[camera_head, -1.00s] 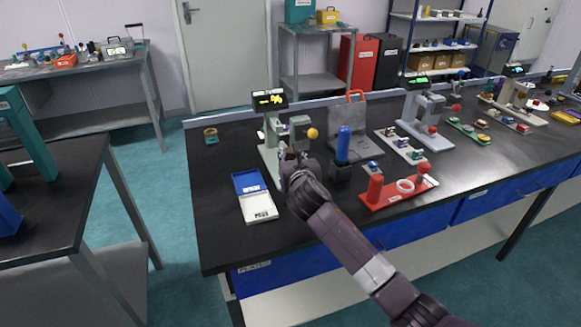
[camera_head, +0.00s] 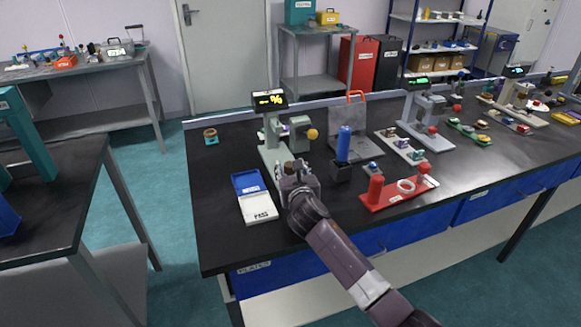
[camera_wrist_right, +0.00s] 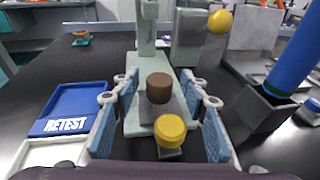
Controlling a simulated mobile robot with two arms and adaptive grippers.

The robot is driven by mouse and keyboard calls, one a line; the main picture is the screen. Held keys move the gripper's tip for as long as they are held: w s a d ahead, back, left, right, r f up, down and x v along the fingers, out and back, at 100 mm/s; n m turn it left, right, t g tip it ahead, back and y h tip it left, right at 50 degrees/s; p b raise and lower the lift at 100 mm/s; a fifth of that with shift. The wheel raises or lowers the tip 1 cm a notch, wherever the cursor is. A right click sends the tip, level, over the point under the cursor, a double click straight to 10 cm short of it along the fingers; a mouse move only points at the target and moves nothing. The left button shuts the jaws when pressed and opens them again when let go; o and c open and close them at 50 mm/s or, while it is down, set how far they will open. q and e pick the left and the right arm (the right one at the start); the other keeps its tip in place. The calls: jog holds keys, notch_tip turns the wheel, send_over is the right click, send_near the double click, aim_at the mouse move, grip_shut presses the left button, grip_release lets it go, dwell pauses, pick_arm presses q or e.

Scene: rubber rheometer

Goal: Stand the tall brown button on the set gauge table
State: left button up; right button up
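The brown button (camera_wrist_right: 159,88) stands upright on a dark grey block on the pale green base of the set gauge (camera_wrist_right: 148,45) in the right wrist view. A yellow button (camera_wrist_right: 171,130) sits nearer, in front of it. My right gripper (camera_wrist_right: 159,100) is open, its blue-padded fingers on either side of the brown button with a gap at each side. In the head view my right gripper (camera_head: 298,181) is at the front of the gauge (camera_head: 271,135), which has a lit display on top. My left gripper is not in view.
A blue and white tray (camera_head: 250,187) lies left of the gripper. A blue cylinder in a dark holder (camera_head: 341,171) and a red stand (camera_head: 400,192) are at the right. A small teal dish (camera_head: 211,141) lies at back left. The bench's front left is clear.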

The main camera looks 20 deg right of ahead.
jog(key=shift+r, duration=0.1)
jog(key=shift+s, duration=0.1)
jog(key=v, duration=1.2)
jog(key=shift+p, duration=0.3)
